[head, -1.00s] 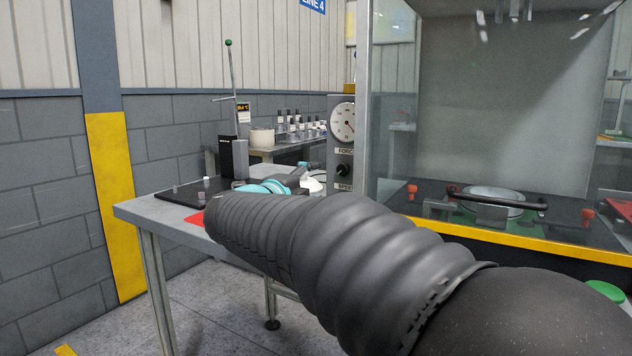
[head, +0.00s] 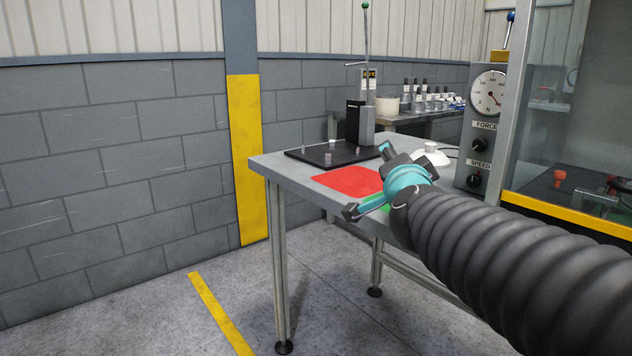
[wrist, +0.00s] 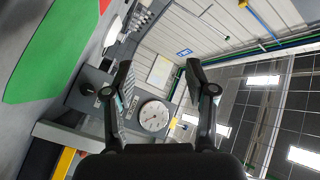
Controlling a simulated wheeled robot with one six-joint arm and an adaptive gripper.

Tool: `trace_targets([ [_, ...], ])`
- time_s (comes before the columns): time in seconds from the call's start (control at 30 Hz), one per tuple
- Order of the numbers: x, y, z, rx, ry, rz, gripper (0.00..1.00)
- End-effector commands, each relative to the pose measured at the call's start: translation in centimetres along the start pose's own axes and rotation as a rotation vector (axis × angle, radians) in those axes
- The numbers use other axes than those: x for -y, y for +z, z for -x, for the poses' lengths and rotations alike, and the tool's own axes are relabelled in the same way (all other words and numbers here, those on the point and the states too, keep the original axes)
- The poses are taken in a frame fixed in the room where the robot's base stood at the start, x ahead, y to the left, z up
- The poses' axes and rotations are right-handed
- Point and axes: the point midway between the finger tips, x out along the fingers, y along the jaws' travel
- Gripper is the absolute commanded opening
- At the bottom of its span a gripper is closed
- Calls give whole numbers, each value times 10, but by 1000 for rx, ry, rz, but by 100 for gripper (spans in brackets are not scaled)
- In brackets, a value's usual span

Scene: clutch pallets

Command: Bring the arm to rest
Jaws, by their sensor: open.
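My arm, in a dark ribbed sleeve, reaches in from the lower right of the head view. At its end my gripper (head: 366,182) hangs in front of the table's near edge and overlaps the red mat in the picture. Its teal body shows there with the dark fingers spread apart. In the wrist view my gripper (wrist: 158,80) has two black fingers standing well apart with nothing between them. The gauge panel and the wall show beyond them, tilted.
The metal table (head: 275,165) carries a red mat (head: 348,180), a black plate (head: 310,153) with a stand, and a white domed item (head: 430,158). A green mat (wrist: 50,45) shows close in the wrist view. A gauge panel (head: 485,130) and glass-fronted machine stand right. Floor at left is clear.

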Motion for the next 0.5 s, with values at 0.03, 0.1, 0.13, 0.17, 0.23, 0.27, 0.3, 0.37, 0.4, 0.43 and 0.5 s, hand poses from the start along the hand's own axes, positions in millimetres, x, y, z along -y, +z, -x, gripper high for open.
trace_targets([
  [0.03, -6, 14, 15, 78, -1, 71, 56],
  [0.1, -19, 36, 35, 195, 9, 178, 56],
  [0.13, -27, 46, 45, 245, 17, 223, 56],
  [0.17, -35, 55, 55, 295, 27, 268, 56],
  [0.23, -57, 74, 81, 410, 56, 376, 56],
  [0.27, -68, 82, 92, 458, 73, 422, 56],
  [0.3, -84, 91, 108, 522, 98, 480, 56],
  [0.37, -110, 103, 134, 617, 142, 570, 56],
  [0.4, -128, 109, 151, 679, 175, 627, 56],
  [0.43, -141, 112, 164, 721, 201, 667, 56],
  [0.5, -169, 117, 192, 812, 262, 746, 56],
])
